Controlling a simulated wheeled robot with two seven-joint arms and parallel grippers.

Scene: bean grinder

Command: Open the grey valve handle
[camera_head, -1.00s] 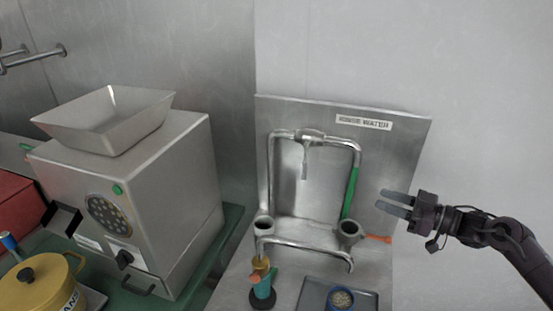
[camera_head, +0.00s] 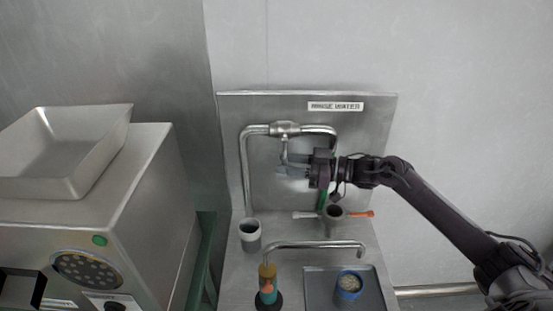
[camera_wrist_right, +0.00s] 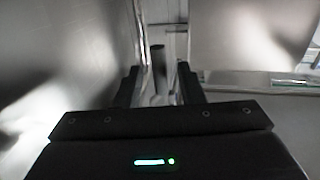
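The grey valve handle (camera_head: 284,150) hangs down from the valve body (camera_head: 285,128) at the top of the rinse-water pipe. My right gripper (camera_head: 286,168) has reached in from the right at the handle's lower end, and its fingers hide part of it. In the right wrist view my right gripper (camera_wrist_right: 158,80) has its two fingers apart, with a grey upright bar (camera_wrist_right: 158,62) showing between them. I cannot tell whether either finger touches it. My left gripper is not in view.
The metal back panel (camera_head: 375,125) stands close behind the gripper. Below are a green handle (camera_head: 322,201), an orange handle (camera_head: 360,213), a curved spout pipe (camera_head: 310,245) and a blue cup (camera_head: 348,284) on a tray (camera_head: 318,292). A grinder (camera_head: 130,220) stands at left.

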